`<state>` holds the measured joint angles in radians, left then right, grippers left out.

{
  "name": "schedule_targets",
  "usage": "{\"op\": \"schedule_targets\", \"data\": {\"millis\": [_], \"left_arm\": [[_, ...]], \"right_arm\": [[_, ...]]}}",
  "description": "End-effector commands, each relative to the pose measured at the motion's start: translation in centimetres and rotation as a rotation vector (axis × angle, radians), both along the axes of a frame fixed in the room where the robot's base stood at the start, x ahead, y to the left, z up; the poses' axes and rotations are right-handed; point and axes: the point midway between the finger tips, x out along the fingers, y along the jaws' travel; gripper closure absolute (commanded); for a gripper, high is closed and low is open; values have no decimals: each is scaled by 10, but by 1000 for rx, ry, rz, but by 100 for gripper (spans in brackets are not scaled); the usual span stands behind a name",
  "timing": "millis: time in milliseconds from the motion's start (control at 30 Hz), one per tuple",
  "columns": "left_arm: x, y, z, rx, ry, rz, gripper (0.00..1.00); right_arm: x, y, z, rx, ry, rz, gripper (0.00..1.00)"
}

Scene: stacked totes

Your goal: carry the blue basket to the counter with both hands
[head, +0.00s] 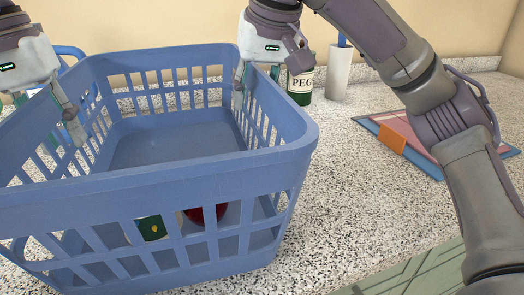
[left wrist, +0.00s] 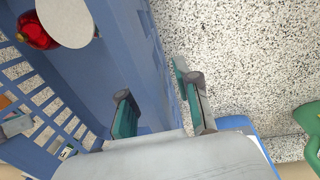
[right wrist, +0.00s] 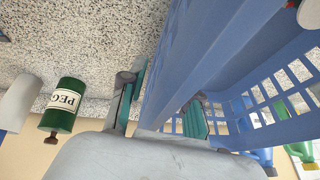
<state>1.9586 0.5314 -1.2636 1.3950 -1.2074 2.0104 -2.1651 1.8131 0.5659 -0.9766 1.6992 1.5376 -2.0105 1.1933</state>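The blue basket (head: 200,190) stands upright, large in the head view, over the speckled counter. Whether its base touches the counter is hard to tell. A red item (left wrist: 36,30) and a can with a pale round top (left wrist: 68,18) are inside it. My left gripper (head: 45,108) straddles the left wall, one finger inside and one outside; in the left wrist view the wall lies between its fingers. My right gripper (head: 256,80) straddles the right wall the same way. Both appear closed on the wall near the rim.
The speckled counter (head: 350,220) has free room to the right of the basket. A green bottle (head: 300,85) and a pale cup (head: 338,72) stand behind it. A blue-edged folder (head: 415,140) with an orange strip lies at the right. Another blue object (head: 70,52) is behind at left.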

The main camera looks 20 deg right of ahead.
Motion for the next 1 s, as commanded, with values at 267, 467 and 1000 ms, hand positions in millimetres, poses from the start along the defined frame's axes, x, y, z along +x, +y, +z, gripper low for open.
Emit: {"op": "schedule_targets", "data": {"millis": [267,467,1000], "left_arm": [[0,6,51,0,-9,7,68],[1,11,90,3,-7,6,68],[1,14,116,0,-2,1,68]], "right_arm": [[0,0,0,1,0,1,68],[0,0,0,1,0,1,68],[-7,-2,20,0,-5,-1,68]]}}
